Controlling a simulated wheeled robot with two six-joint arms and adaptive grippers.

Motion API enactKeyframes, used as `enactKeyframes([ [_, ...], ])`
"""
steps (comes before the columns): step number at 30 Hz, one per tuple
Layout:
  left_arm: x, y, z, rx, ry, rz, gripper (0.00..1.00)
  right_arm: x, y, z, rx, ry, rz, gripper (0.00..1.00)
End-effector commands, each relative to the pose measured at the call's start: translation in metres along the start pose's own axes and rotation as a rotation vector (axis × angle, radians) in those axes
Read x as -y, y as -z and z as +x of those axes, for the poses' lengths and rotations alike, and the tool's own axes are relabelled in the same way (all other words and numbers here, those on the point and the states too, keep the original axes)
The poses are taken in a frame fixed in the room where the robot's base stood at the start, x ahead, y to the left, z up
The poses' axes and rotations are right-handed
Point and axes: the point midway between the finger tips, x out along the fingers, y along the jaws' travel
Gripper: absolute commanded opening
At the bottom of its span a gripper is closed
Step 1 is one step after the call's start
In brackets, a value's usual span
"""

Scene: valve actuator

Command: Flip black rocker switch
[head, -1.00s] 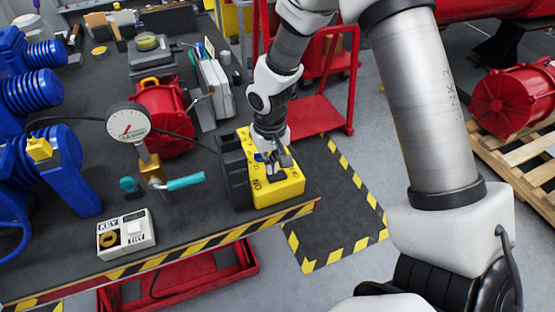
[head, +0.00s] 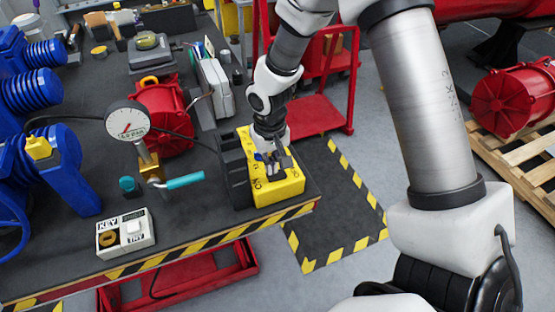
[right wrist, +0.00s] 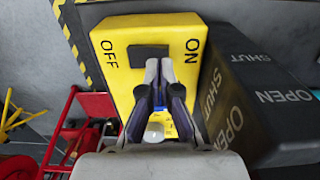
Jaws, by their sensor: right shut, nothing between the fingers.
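The black rocker switch (right wrist: 149,55) is set in the top of a yellow box (right wrist: 115,33) marked OFF and ON in the right wrist view. The yellow box (head: 282,191) sits near the front right corner of the workbench in the head view, where my gripper hides the rocker. My right gripper (head: 277,168) points down over the box with its fingers together and empty. In the right wrist view its fingertips (right wrist: 165,62) are at the rocker's edge on the ON side; I cannot tell if they touch it. My left gripper is out of view.
A black box (right wrist: 262,95) marked OPEN and SHUT stands beside the yellow box. A pressure gauge (head: 128,121) with a teal-handled valve (head: 185,181) and a KEY/TRY box (head: 126,234) stand to the left. A red cart (head: 318,115) is behind.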

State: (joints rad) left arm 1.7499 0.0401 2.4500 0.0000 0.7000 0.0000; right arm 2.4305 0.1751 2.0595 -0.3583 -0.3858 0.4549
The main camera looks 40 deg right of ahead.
Motion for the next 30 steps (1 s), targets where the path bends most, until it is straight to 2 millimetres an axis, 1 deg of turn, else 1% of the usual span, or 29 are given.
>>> enactKeyframes([
  [30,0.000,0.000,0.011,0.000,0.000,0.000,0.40,0.000,0.000,0.016,0.000,0.000,0.000,0.00],
])
